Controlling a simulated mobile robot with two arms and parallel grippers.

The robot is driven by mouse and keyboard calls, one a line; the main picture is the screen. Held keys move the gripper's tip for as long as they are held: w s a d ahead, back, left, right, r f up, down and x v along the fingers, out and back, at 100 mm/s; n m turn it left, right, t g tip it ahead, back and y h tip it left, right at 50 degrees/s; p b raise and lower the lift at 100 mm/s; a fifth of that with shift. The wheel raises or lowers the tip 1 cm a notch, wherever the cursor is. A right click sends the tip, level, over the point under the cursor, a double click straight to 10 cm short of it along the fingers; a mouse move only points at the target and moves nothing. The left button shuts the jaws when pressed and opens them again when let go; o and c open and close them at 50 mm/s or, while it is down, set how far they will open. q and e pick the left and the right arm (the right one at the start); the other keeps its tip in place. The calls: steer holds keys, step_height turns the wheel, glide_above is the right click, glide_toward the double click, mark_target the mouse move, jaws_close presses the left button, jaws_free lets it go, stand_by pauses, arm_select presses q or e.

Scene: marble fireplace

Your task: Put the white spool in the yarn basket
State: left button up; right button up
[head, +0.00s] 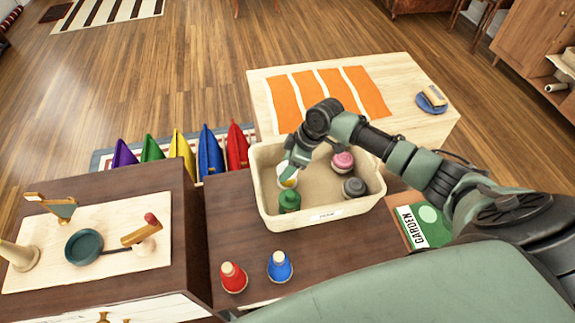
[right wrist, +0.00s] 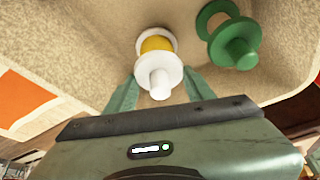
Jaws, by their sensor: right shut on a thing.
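The white spool (head: 288,181) is inside the cream yarn basket (head: 262,205), near its left wall. The right wrist view shows the white spool (right wrist: 158,76) with a yellow band around its middle. My right gripper (head: 291,165) reaches down into the basket from above and is shut on the white spool; its fingers (right wrist: 160,92) lie on either side of it in the wrist view. The fingers partly hide the spool in the head view. I cannot tell whether the spool touches the basket floor. My left gripper is not in view.
A green spool (head: 289,201), a pink spool (head: 342,161) and a dark grey spool (head: 354,187) are in the basket. Red (head: 233,278) and blue (head: 280,267) spools stand in front of it. A green garden book (head: 424,226) lies to its right, under my arm.

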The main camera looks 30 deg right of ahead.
steer(key=shift+f, duration=0.2)
steer(key=o, duration=1.4)
steer(key=shift+d+r, duration=0.15)
steer(key=shift+r, duration=0.35)
steer(key=v, duration=1.1)
steer(key=shift+s, duration=0.2)
